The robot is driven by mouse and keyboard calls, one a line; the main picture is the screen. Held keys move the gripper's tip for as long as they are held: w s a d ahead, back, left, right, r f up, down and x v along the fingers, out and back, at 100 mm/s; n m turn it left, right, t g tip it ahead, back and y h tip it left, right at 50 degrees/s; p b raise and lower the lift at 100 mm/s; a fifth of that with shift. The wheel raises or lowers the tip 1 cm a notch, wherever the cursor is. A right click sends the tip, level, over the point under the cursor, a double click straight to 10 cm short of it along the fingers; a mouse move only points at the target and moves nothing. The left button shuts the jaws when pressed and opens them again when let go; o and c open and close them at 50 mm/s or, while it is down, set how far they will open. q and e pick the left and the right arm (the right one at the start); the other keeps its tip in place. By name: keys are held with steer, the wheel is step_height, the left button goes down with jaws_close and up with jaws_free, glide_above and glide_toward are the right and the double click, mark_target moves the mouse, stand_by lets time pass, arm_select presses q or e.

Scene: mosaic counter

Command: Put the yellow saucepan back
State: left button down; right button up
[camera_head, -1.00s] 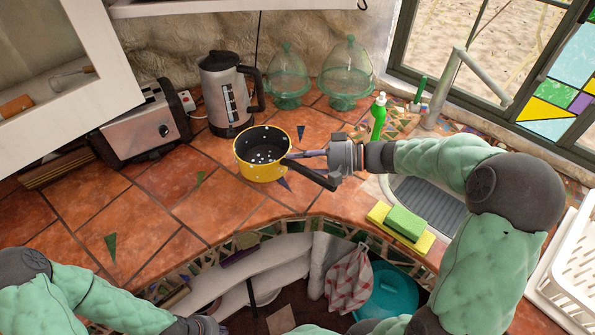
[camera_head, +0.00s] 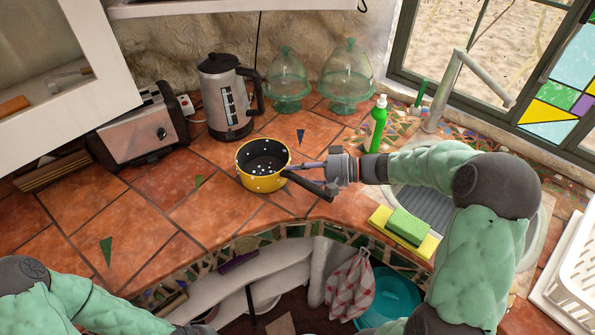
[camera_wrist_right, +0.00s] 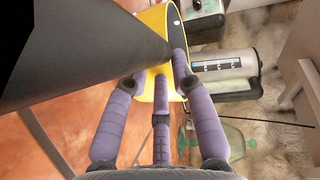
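The yellow saucepan (camera_head: 262,181) has a dark, white-speckled inside and a long black handle (camera_head: 312,186) that points right and toward me. It is upright over the tiled counter; I cannot tell whether its base touches the tiles. My right gripper (camera_head: 312,166) is at the handle, with its purple fingers closed around it. In the right wrist view the black handle (camera_wrist_right: 75,50) crosses in front of the fingers and hides part of them, with the yellow wall (camera_wrist_right: 155,18) beyond. My left gripper (camera_head: 200,329) is at the bottom edge, mostly cut off.
A kettle (camera_head: 226,98) and toaster (camera_head: 139,129) stand behind and left. Two green glass domes (camera_head: 347,75) and a green bottle (camera_head: 376,124) stand behind and right. Sponges (camera_head: 408,225) lie by the sink (camera_head: 425,198). The counter tiles (camera_head: 130,215) at left are clear.

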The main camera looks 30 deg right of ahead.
steer(key=o, duration=0.4)
steer(key=shift+c, duration=0.2)
steer(key=shift+r, duration=0.1)
steer(key=p+v, duration=0.3)
steer(key=v, duration=0.9)
steer(key=shift+s, duration=0.1)
